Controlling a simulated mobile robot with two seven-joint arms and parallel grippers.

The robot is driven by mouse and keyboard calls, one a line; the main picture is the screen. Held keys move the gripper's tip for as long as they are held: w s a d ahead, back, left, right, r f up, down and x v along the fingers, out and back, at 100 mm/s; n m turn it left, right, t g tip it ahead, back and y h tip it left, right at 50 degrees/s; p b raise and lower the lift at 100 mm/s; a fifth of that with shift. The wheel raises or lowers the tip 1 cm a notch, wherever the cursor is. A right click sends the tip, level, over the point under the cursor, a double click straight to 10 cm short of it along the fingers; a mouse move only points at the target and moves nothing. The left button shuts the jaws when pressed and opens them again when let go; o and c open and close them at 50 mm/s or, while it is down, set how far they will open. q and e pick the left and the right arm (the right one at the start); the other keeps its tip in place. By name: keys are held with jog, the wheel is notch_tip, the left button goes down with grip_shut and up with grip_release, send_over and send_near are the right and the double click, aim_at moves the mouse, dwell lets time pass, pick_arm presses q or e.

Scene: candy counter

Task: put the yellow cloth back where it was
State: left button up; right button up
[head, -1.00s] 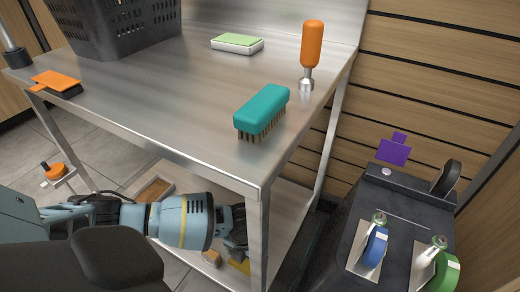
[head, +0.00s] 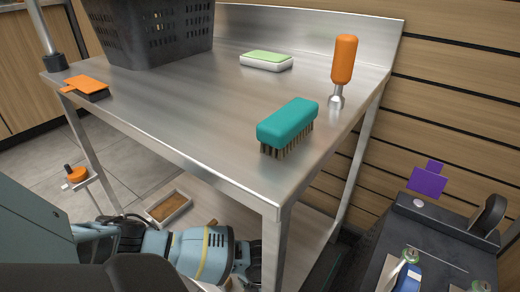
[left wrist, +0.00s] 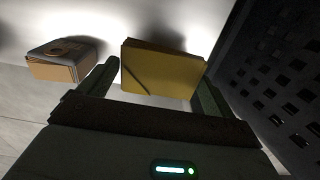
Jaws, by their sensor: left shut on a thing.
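The yellow cloth (left wrist: 158,75) is a folded, flat block between my left gripper's two fingers in the left wrist view, over a pale surface. My left gripper (head: 250,264) reaches low under the steel table at the lower shelf, partly hidden behind the front table leg. It is shut on the cloth. The cloth is hidden in the head view. My right gripper is not in view.
The steel table (head: 165,105) holds a black basket (head: 150,30), a teal brush (head: 287,122), an orange-handled tool (head: 344,60), a green-topped sponge (head: 266,60) and an orange scraper (head: 86,87). A brown block (left wrist: 65,60) and dark perforated wall (left wrist: 275,75) flank my left gripper.

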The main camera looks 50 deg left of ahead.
pick_arm(q)
notch_tip(320, 180, down, 4)
jog(key=shift+r+b, duration=0.1)
jog(key=shift+b, duration=0.7)
jog(key=shift+r, duration=0.1)
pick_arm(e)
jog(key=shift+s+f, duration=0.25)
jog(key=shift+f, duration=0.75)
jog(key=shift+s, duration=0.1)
pick_arm(q)
jog(key=shift+f, duration=0.25)
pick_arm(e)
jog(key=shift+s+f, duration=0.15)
pick_arm(q)
jog(key=o, duration=0.6)
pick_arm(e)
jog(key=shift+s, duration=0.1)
pick_arm(q)
jog(key=shift+r, duration=0.15)
